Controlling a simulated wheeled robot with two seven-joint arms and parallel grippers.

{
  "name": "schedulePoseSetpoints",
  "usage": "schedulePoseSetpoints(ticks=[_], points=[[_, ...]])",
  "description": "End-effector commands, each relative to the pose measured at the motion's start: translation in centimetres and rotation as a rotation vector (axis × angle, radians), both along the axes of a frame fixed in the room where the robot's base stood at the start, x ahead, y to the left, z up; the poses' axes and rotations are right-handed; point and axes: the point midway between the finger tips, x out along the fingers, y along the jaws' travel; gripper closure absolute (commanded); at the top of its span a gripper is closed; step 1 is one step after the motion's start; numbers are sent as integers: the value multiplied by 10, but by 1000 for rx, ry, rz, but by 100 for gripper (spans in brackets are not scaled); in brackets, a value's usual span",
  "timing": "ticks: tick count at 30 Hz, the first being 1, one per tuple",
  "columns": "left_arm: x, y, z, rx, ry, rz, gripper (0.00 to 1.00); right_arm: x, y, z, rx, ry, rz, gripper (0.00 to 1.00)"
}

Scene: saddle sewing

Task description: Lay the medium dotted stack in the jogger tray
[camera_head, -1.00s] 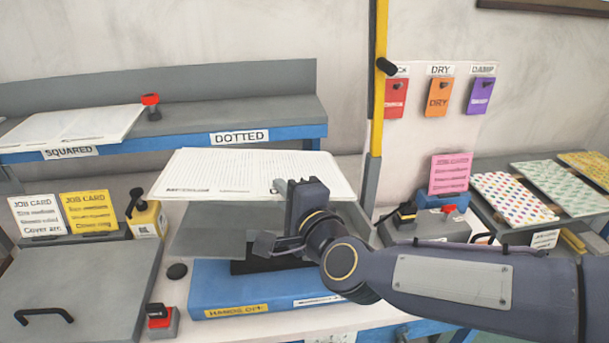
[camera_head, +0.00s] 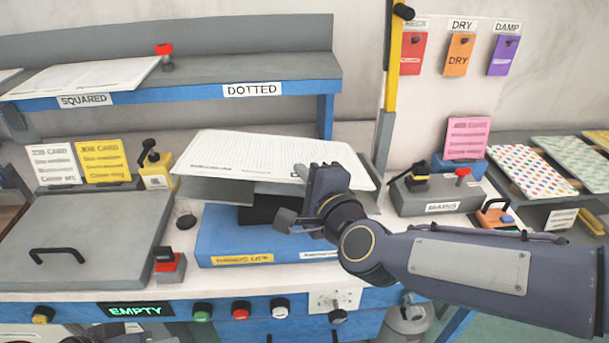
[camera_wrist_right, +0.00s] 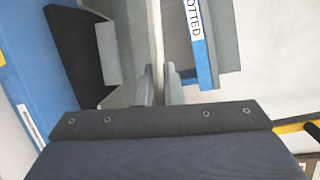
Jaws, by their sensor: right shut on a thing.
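The medium dotted stack (camera_head: 260,153) is a flat white sheaf with fine print. My right gripper (camera_head: 316,177) is shut on its near right edge and holds it roughly level, slightly tilted. The stack shows edge-on between the fingers (camera_wrist_right: 158,88) in the right wrist view. The grey jogger tray (camera_head: 213,190) is directly below, on a blue base marked HANDS OFF (camera_head: 215,245). The stack hides most of the tray. In the head view I cannot tell whether they touch. My left gripper is not in view.
The DOTTED part of the shelf (camera_head: 255,65) is bare, and a stack (camera_head: 85,75) lies on the SQUARED part. A yellow-and-grey post (camera_head: 388,110) stands close to the stack's right. A grey lidded box (camera_head: 85,235) is at left, and a mains box (camera_head: 440,192) at right.

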Motion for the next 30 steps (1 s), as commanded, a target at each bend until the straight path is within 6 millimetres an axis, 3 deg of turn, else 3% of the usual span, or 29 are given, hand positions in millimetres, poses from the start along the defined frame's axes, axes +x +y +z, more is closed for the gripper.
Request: schedulePoseSetpoints(ticks=[15,27,30], points=[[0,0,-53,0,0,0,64,-12,9,-56,0,-3,2,100],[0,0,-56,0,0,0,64,-14,10,-60,0,-3,0,100],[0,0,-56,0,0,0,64,-14,10,-60,0,-3,0,82]])
